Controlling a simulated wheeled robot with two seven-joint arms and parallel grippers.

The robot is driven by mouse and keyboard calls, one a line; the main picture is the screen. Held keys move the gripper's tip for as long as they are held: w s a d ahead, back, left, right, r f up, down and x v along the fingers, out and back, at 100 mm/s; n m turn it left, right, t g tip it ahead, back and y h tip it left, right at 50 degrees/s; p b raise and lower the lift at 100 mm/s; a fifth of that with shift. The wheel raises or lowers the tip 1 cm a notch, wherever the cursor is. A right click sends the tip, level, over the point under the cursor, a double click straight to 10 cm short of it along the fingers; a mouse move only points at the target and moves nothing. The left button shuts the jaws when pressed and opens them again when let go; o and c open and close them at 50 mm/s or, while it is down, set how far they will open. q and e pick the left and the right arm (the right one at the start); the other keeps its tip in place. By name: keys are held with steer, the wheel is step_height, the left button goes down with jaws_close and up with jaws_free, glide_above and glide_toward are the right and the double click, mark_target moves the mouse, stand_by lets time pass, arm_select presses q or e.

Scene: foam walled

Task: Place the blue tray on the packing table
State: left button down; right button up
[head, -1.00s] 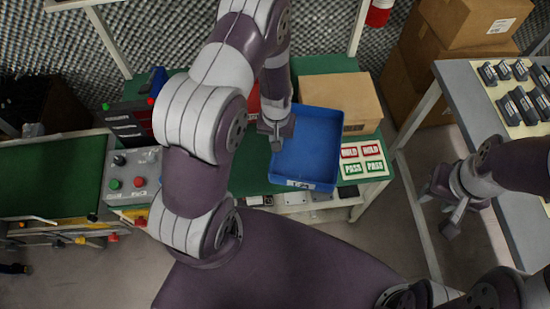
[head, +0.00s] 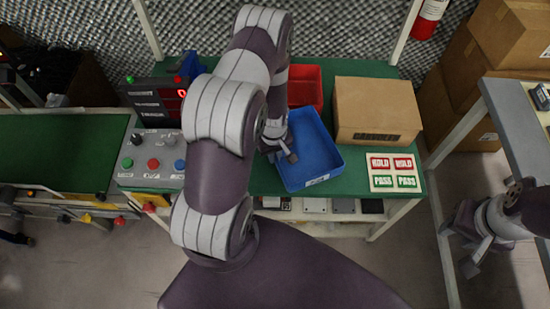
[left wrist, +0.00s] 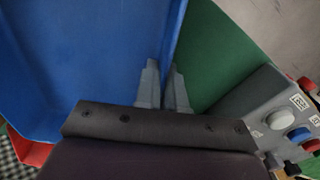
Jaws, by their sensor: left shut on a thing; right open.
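The blue tray (head: 312,150) is over the green-topped table, in front of a cardboard box and a red bin. In the head view it sits slightly turned, and I cannot tell whether it rests on the surface or hangs just above it. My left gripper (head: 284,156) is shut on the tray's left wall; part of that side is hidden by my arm. In the left wrist view the fingers (left wrist: 163,92) straddle the wall of the blue tray (left wrist: 85,50). My right gripper (head: 472,252) is open and empty at the right, over the floor beside the grey table.
A cardboard box (head: 375,108) and a red bin (head: 305,86) stand on the green table (head: 260,181). A HOLD/PASS label card (head: 394,173) lies at its right. A control box with buttons (head: 153,158) is at left. A grey table (head: 515,125) stands at right.

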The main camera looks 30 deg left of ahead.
arm_select(q)
step_height(320, 180, down, 4)
steer(key=shift+w+f+b, duration=0.1)
steer(key=shift+b, duration=0.2)
steer(key=c, duration=1.2)
jaws_free()
steer(key=shift+f, duration=0.15)
steer(key=shift+c, duration=0.2)
